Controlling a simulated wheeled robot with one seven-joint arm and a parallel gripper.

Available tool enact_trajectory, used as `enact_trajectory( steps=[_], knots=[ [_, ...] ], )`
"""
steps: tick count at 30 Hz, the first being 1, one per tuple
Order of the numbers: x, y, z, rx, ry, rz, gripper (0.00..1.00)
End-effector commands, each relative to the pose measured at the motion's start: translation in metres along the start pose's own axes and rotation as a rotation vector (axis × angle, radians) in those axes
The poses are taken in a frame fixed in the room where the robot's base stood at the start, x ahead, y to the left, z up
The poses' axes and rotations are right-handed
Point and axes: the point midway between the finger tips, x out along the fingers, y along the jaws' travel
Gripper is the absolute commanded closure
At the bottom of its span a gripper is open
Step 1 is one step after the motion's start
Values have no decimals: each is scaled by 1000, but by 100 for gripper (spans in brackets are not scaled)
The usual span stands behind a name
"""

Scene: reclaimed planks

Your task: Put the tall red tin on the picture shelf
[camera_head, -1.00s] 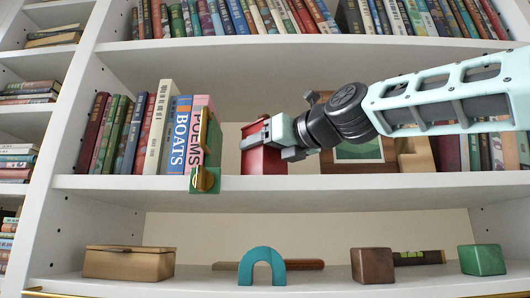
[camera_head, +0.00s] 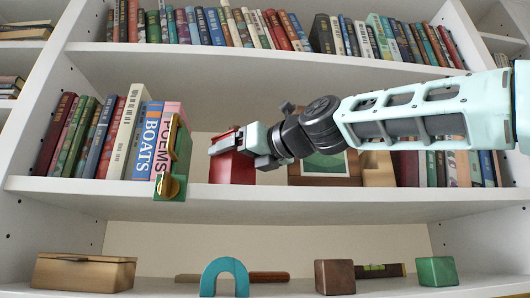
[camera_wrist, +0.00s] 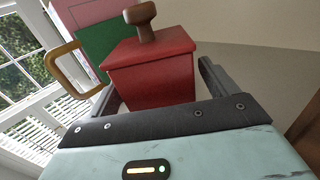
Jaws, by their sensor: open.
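The red tin (camera_head: 232,168) with a brown knob on its lid stands on the middle shelf (camera_head: 330,203), just right of the green and brass bookend. This shelf also holds a framed picture (camera_head: 325,168), partly hidden behind my arm. My gripper (camera_head: 228,142) reaches in from the right at the tin's upper part. In the wrist view the tin (camera_wrist: 150,70) sits between the two open fingers of my gripper (camera_wrist: 158,82), with a gap visible by the right finger. The far side of the tin is hidden.
Upright books (camera_head: 110,135) and the green and brass bookend (camera_head: 172,165) are close left of the tin. A wooden block (camera_head: 378,170) and more books are to the right. The lower shelf holds a wooden box (camera_head: 84,272), a teal arch (camera_head: 225,277) and several small things.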

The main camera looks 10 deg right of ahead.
Motion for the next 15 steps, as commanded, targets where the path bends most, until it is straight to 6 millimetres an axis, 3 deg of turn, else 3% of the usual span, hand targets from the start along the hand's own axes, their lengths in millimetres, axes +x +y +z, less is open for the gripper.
enact_trajectory(
  steps=[4, 15],
  knots=[
    [-19, 1, -8, -5, -4, -3, 15],
    [-73, 1, -8, -4, -3, -2, 15]
  ],
)
